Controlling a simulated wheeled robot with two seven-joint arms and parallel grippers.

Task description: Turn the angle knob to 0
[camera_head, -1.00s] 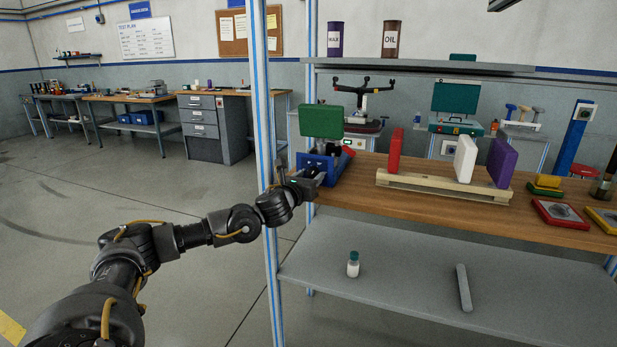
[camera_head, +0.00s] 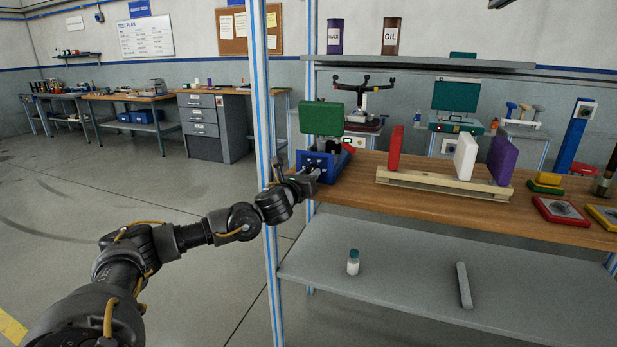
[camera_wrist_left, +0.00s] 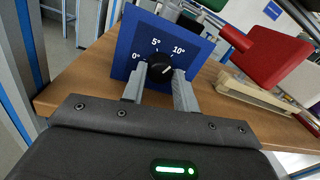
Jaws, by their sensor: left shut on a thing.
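The black angle knob (camera_wrist_left: 158,66) sits on a blue panel (camera_wrist_left: 123,63) marked 0°, 5° and 10°. In the left wrist view the pale line on the knob slants up and to the right, closer to the 10° side than to 0°. My left gripper (camera_wrist_left: 160,73) is shut on the knob, one finger on each side. In the head view my left gripper (camera_head: 308,176) is at the front of the blue fixture (camera_head: 325,164), which carries a green pad (camera_head: 321,118). The knob is too small to read there. My right gripper is not in view.
A pale rail (camera_head: 440,188) with red, white and purple pads stands right of the fixture on the wooden bench (camera_head: 390,207). A blue-striped post (camera_head: 262,100) rises close beside my left arm. The grey lower shelf (camera_head: 390,290) holds a small bottle (camera_head: 353,262).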

